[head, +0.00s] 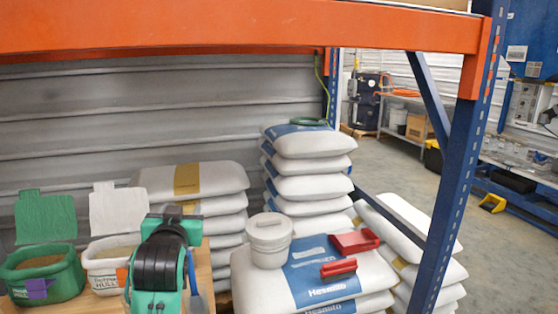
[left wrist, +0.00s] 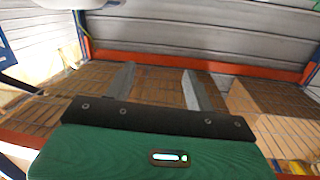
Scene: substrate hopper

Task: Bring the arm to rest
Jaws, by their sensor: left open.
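My left arm (head: 165,262), green and black, stands folded in the lower left of the head view, in front of the bins and the wooden surface. Its fingertips cannot be made out there. In the left wrist view my left gripper (left wrist: 158,80) shows two grey fingers well apart, with nothing between them. Beyond the fingers lies a brown boarded surface (left wrist: 152,103), apart from them. My right gripper is in neither view.
A green bin (head: 40,282) and a white bin (head: 108,268) stand left of my arm. Stacked sacks (head: 303,188) carry a lidded white bucket (head: 269,240), a red scoop (head: 353,242) and a red tool (head: 338,268). An orange beam (head: 240,27) and a blue post (head: 455,170) frame the rack.

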